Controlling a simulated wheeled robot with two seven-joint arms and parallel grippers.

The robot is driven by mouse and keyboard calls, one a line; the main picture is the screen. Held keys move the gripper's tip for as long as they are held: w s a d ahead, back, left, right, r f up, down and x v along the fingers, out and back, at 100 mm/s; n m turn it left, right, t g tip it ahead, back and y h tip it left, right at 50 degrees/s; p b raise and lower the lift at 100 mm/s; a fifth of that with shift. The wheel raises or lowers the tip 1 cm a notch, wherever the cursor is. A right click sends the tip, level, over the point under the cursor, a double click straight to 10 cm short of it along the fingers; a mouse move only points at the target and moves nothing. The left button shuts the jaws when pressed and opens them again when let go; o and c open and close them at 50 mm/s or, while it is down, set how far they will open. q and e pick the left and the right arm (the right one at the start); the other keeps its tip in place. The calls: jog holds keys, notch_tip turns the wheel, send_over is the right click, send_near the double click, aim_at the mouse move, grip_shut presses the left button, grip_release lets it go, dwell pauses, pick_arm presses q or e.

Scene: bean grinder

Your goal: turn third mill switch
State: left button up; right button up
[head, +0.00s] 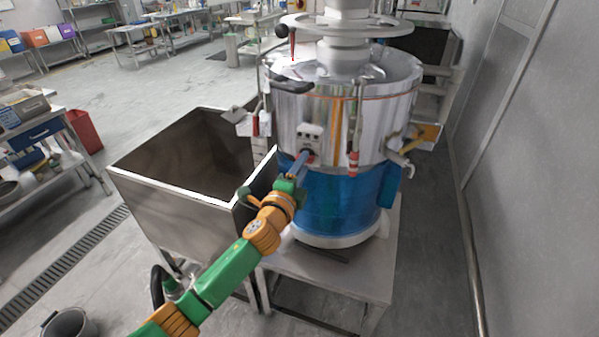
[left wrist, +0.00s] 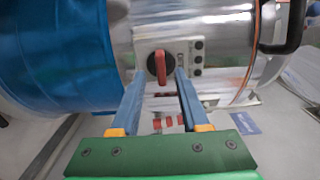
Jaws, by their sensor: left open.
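The mill (head: 345,120) is a shiny steel drum over a blue lower body. A small switch panel (head: 310,134) sits on its front side. In the left wrist view, a red switch handle (left wrist: 161,66) sits on a round black base, beside a pale panel (left wrist: 196,57) with several small dark knobs. My left gripper (left wrist: 160,76) is open, its two blue fingers pointing at the mill with the red handle showing between their tips. Whether they touch it I cannot tell. In the head view my left gripper (head: 301,160) reaches the panel and partly hides the switch.
An open steel bin (head: 190,215) stands left of the mill, its rim close to my left arm. The mill stands on a low steel table (head: 345,275). A grey wall (head: 530,180) is at the right. A dark bucket (head: 70,323) is at the lower left.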

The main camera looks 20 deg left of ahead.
pick_arm(q)
jog(key=s, duration=0.6)
jog(key=shift+s, duration=0.3)
jog(key=shift+w, duration=0.1)
jog(key=shift+a, duration=0.1)
jog(key=s+a+f+n+g, duration=0.1)
jog(key=s+f+n+g, duration=0.25)
jog(key=f, duration=0.75)
jog(key=s+a+f+n+g+y, duration=0.1)
jog(key=s+f+n+g, duration=0.3)
jog(key=f, duration=0.6)
jog(key=s+a+f+n+g, duration=0.15)
jog(key=s+f, duration=0.35)
jog(key=f, duration=0.6)
jog(key=s+f+n+g, duration=0.2)
jog(key=s+f, duration=0.3)
jog(key=s, duration=0.5)
jog(key=s+d+f+n+g, duration=0.1)
jog(key=s+f, duration=0.4)
jog(key=s, duration=0.5)
jog(key=s+f+n+g, duration=0.4)
jog(key=s+f+g, duration=0.1)
jog(key=s, duration=0.6)
jog(key=shift+d+f, duration=0.2)
jog(key=shift+d, duration=0.2)
